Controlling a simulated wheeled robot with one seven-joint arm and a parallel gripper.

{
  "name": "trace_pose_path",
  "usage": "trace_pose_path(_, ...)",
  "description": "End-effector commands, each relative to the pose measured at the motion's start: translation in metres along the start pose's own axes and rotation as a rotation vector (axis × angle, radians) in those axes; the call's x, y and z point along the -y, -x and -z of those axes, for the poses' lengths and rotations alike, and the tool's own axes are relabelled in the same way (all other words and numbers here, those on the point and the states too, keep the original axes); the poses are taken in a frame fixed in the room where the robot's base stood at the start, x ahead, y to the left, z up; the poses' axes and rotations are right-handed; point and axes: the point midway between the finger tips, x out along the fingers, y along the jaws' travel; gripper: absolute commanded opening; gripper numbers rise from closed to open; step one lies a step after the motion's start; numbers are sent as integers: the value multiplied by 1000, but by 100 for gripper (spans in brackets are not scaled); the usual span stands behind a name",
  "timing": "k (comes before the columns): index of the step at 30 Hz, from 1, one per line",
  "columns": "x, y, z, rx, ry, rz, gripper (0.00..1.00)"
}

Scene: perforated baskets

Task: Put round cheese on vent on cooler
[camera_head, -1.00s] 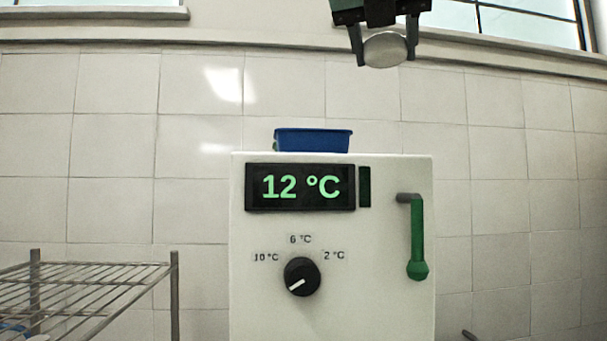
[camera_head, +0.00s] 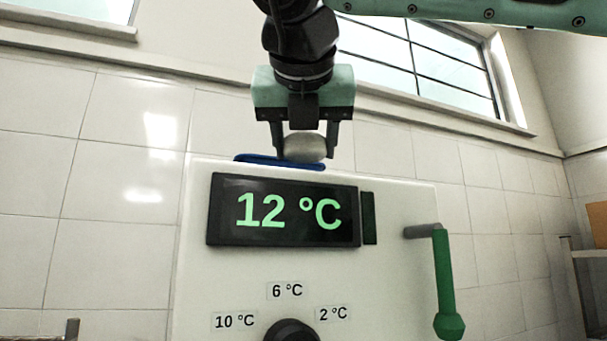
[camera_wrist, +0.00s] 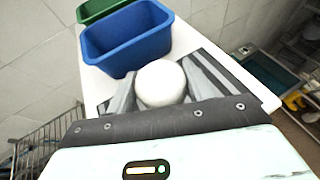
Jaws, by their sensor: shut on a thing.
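The round cheese (camera_head: 305,148) is pale and held between the two fingers of my gripper (camera_head: 305,150). It also shows as a white disc in the wrist view (camera_wrist: 160,83), between the fingers. The cooler (camera_head: 400,215) is a white box with a 12 °C display, a dial and a green handle. My gripper is over the cooler's top, by the blue basket. In the wrist view, dark slats that look like the vent (camera_wrist: 215,75) lie on the cooler top beneath and beside the fingers. The cheese and gripper hide part of them.
A blue basket (camera_wrist: 128,42) stands on the cooler top beyond the cheese, with a green basket (camera_wrist: 98,10) behind it. A wire rack (camera_wrist: 40,142) stands left of the cooler. A green handle (camera_head: 442,280) sticks out at the cooler's front right.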

Motion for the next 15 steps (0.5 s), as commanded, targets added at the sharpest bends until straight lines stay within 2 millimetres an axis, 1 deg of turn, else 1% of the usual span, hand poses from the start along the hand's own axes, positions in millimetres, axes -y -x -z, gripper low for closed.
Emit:
trace_pose_path(4,0,-3,8,1,1,-1,28)
trace_pose_path(10,0,-12,30,0,2,0,28)
trace_pose_path(12,0,-14,36,0,1,-1,28)
trace_pose_path(15,0,-15,38,0,0,-2,28)
